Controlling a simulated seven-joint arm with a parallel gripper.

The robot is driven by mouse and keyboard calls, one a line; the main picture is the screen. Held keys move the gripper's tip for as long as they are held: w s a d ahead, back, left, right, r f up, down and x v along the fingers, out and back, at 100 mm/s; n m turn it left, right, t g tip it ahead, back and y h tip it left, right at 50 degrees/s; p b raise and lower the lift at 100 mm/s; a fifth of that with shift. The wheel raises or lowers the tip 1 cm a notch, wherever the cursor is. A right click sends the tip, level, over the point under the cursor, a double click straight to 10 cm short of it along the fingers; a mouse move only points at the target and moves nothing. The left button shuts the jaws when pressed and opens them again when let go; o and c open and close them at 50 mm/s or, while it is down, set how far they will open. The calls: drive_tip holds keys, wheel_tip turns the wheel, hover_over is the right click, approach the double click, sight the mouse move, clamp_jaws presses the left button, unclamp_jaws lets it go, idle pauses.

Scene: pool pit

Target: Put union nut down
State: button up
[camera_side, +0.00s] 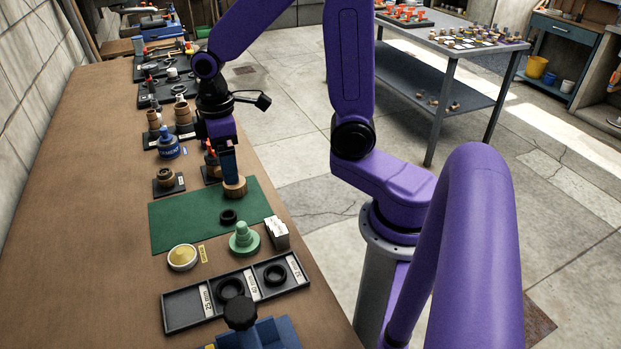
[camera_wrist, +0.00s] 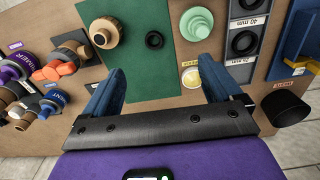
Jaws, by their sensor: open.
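My gripper (camera_side: 231,176) is over the far edge of the green mat (camera_side: 175,222). In the wrist view its two blue fingers (camera_wrist: 162,88) are apart with nothing between them. A round tan-brown fitting (camera_side: 235,188), likely the union nut, sits at the mat's edge by my fingertips in the side view. In the wrist view this fitting (camera_wrist: 104,33) is beyond the left finger and shows a dark ring inside. A small black ring (camera_side: 228,216) lies flat on the mat, apart from it. Whether my fingers touch the fitting is unclear.
Near the mat are a green stepped piece (camera_side: 243,238), a yellow-filled dish (camera_side: 183,257), a white block (camera_side: 276,232) and a black labelled tray (camera_side: 181,309) holding black rings. Bottles and fittings (camera_side: 168,145) crowd the far side. The mat's left part is clear.

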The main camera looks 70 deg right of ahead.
drive_tip(key=s+a+r+n, duration=0.1)
drive_tip(key=s+n, duration=0.1)
drive_tip(key=s, duration=0.8)
drive_tip(key=s+a+r+n, duration=0.1)
drive_tip(key=s+a, duration=0.1)
drive_tip(key=s, duration=0.8)
drive_tip(key=shift+n, duration=0.4)
